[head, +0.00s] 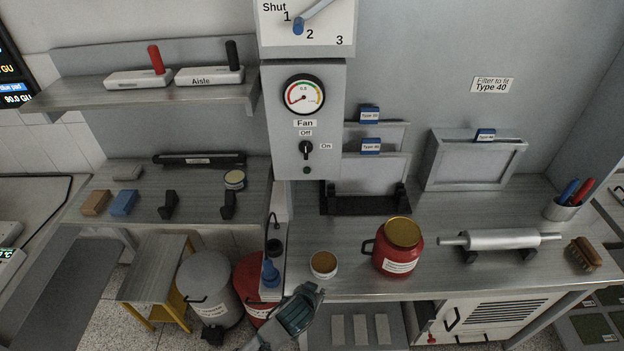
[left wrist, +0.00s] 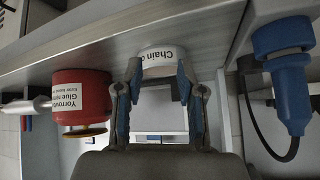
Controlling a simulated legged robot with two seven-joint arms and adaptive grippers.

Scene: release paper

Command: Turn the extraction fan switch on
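The fan switch (head: 306,150) is a black knob on the grey panel (head: 276,130), below a round gauge (head: 303,95). "Off" is printed above it and "On" to its right. The knob looks upright, with its pointer toward "Off". A small dark green lamp (head: 306,170) sits below it. My left gripper (head: 308,297) is low at the bench's front edge, well below the switch. In the left wrist view its blue-padded fingers (left wrist: 158,80) are apart with nothing held. The switch is not seen in that view. My right gripper is not in view.
A small tin (head: 323,265) and a red glue jar (head: 400,248) stand on the bench (head: 420,282) near my left gripper. A blue-ended tool with a cable (head: 271,272) hangs left of it. A roller (head: 500,239) lies farther right. The air before the panel looks clear.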

